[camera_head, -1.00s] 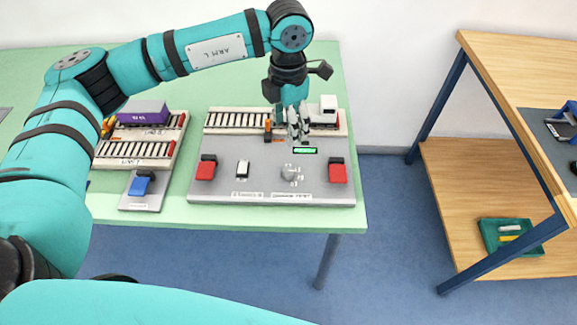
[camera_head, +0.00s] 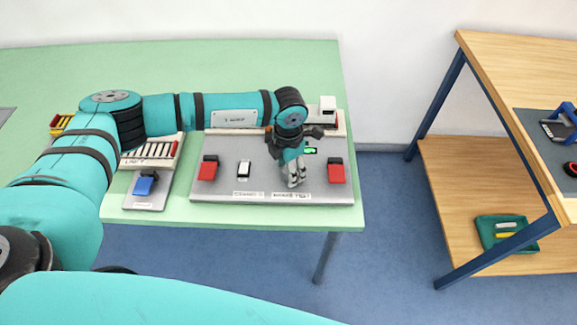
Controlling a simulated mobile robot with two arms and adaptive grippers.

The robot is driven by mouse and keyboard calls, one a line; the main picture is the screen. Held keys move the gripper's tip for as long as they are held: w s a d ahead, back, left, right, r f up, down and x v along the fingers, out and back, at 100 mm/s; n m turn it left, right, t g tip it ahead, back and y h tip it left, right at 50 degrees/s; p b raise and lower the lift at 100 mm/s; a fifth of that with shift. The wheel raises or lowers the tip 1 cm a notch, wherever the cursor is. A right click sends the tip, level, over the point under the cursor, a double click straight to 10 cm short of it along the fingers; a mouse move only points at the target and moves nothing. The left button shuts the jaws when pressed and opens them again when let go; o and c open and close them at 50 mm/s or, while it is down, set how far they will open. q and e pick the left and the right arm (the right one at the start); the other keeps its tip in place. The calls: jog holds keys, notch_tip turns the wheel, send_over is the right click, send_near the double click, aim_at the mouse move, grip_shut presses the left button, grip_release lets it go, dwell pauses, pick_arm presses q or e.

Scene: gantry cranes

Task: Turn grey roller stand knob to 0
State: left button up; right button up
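The grey control panel (camera_head: 225,184) lies on the green table, with red switches at its left (camera_head: 208,168) and right (camera_head: 337,172) and a white switch (camera_head: 244,169) between them. My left gripper (camera_head: 293,182) points down over the panel, right of the white switch, where the grey knob showed earlier. The knob is now hidden behind the gripper's fingers. I cannot tell whether the fingers touch it or how far they are closed. A green-lit display (camera_head: 310,151) shows partly beside the gripper; its reading is not legible. My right gripper is not in view.
A smaller panel with a blue switch (camera_head: 144,184) lies to the left. A white block (camera_head: 327,110) stands at the panel's back right. A wooden shelf table (camera_head: 520,60) stands at the right, with a green tray (camera_head: 486,236) on its lower shelf.

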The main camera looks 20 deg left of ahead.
pick_arm(q)
grip_shut()
dwell(0.3)
jog(key=shift+n, duration=0.3)
jog(key=n+b, duration=0.1)
jog(key=n, duration=0.3)
jog(key=shift+b, duration=0.3)
jog(key=n+b, duration=0.1)
jog(key=n, duration=0.4)
jog(key=shift+n, duration=0.4)
jog(key=n, duration=0.4)
jog(key=shift+a, duration=0.1)
jog(key=n, duration=0.5)
jog(key=shift+r, duration=0.1)
jog(key=shift+w+n, duration=0.1)
jog(key=shift+n, duration=0.3)
